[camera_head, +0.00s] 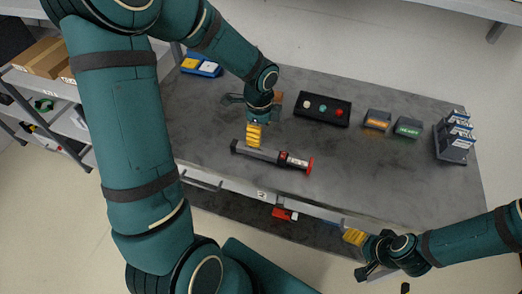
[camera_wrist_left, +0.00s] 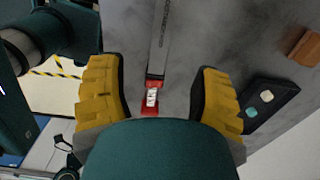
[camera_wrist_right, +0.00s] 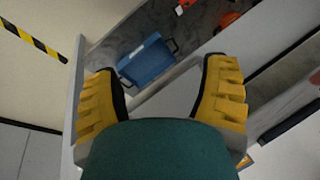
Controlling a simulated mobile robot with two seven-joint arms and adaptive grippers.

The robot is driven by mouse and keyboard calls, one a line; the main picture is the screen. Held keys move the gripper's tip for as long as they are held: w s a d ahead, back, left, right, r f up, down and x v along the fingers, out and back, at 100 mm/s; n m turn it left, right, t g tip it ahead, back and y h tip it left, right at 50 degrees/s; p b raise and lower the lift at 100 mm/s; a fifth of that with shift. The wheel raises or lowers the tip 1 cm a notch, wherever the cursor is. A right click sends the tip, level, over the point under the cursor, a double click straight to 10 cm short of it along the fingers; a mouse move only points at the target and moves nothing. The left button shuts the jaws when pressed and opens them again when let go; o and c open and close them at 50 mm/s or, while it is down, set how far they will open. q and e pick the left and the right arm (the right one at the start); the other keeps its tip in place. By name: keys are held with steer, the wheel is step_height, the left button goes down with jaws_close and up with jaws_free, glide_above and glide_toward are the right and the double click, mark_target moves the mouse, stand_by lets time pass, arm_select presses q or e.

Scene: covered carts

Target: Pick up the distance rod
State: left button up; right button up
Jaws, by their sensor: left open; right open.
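The distance rod (camera_head: 268,156), a long dark rod with a red end and a label near it, lies on the grey cart top. It also shows in the left wrist view (camera_wrist_left: 160,50), running between the fingers, with its red part near the middle. My left gripper (camera_head: 254,136) points down at the rod's dark part, its yellow fingers open on either side in its wrist view. Whether the fingers are level with the rod or above it I cannot tell. My right gripper (camera_head: 355,237) is open and empty, off the cart's front edge, away from the rod.
A black three-button box (camera_head: 322,109), a brown block (camera_head: 278,98), an orange-labelled block (camera_head: 377,120), a green-labelled block (camera_head: 408,128), a rack (camera_head: 455,141) and a blue tray (camera_head: 201,66) stand on the top. A blue box (camera_wrist_right: 147,60) shows below. The front right of the top is clear.

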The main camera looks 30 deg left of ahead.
mark_target(261, 150)
arm_select(q)
step_height(261, 150, down, 5)
steer(key=shift+f+b, duration=0.1)
steer(key=shift+b, duration=0.3)
steer(key=shift+w+d+f+b, duration=0.15)
steer(key=shift+f+b, duration=0.4)
steer(key=shift+f, duration=2.15)
jaws_close()
